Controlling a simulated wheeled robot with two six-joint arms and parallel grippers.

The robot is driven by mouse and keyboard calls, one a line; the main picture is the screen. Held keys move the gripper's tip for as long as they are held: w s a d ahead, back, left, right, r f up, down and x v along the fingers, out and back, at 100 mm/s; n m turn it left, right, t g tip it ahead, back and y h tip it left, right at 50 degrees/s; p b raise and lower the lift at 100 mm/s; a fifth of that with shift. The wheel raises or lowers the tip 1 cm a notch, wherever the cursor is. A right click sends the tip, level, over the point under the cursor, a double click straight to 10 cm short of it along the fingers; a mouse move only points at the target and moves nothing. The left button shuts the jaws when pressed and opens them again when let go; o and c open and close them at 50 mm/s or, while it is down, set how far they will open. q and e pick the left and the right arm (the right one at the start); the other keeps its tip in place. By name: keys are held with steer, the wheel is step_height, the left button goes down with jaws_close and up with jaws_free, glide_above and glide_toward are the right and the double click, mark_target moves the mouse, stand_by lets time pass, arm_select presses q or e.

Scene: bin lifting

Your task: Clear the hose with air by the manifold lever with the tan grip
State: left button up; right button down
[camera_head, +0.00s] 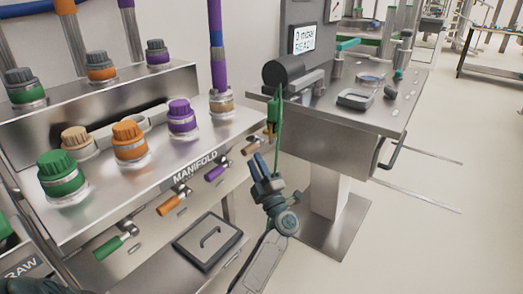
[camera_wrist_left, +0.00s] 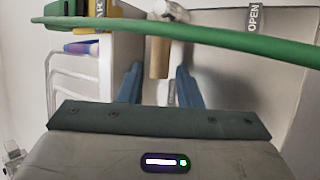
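The manifold (camera_head: 195,172) carries a row of levers with green, orange, purple and tan grips. The lever with the tan grip (camera_head: 252,147) is at the right end of the row. In the left wrist view the tan grip (camera_wrist_left: 160,55) stands between and beyond my two blue fingers, with gaps on both sides. A green hose (camera_wrist_left: 190,32) crosses in front of the camera there.
The purple-grip lever (camera_head: 215,173) is beside the tan one. A label reading OPEN (camera_wrist_left: 255,18) is on the panel. A steel bench (camera_head: 345,135) with a display reading 0 mbar READY (camera_head: 304,38) stands to the right. A dark tray (camera_head: 209,241) sits below the manifold. The floor right is clear.

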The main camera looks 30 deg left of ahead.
mark_target(249, 149)
arm_select(q)
steer(key=x, duration=0.6)
steer(key=shift+f, duration=0.1)
jaws_close()
